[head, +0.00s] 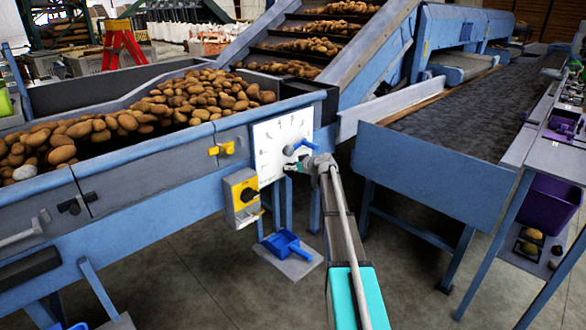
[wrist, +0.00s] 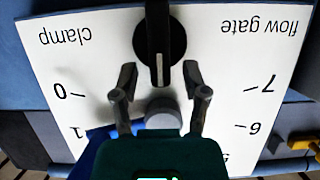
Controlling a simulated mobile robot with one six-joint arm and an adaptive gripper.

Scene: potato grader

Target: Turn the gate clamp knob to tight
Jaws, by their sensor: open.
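The black clamp knob (wrist: 158,32) is at the top middle of the wrist view, beside the printed word "clamp", which appears upside down. Its white pointer line points down in that picture, toward my gripper. My gripper (wrist: 159,72) is open, with one fingertip on each side of the knob's lower end and nothing clearly held. I cannot tell whether the fingers touch it. In the head view my gripper (head: 294,167) is at the lower part of the white scale plate (head: 270,150), and the knob cannot be made out there.
A blue lever (head: 299,147) sits on the plate above my gripper; a grey round hub (wrist: 162,113) shows between my fingers. A yellow switch box (head: 242,197) is at left, below a yellow latch (head: 222,149). Potatoes fill the hopper (head: 150,162). A blue conveyor (head: 430,165) stands right.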

